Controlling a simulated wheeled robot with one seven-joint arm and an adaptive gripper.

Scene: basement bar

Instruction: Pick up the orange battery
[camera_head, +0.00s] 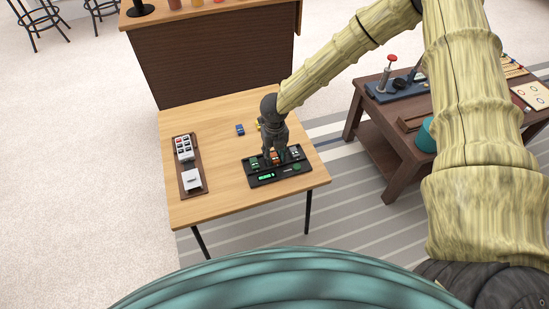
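The orange battery (275,158) shows as a small orange patch in the black charger (281,179), at the middle of the light wooden table. My gripper (274,157) points down over the charger, with its fingers at the orange battery and hiding part of it. Whether the fingers are open or closed on it is too small to tell. Green-marked batteries sit to the left (255,162) and right (295,153) of it in the charger. The charger has a lit green display (266,177).
A blue battery (240,130) and a partly hidden yellow one (258,125) lie behind the charger. A brown tray (181,163) with a grey-white device stands at the left of the table (220,199). A dark wooden table (365,118) with tools is at right.

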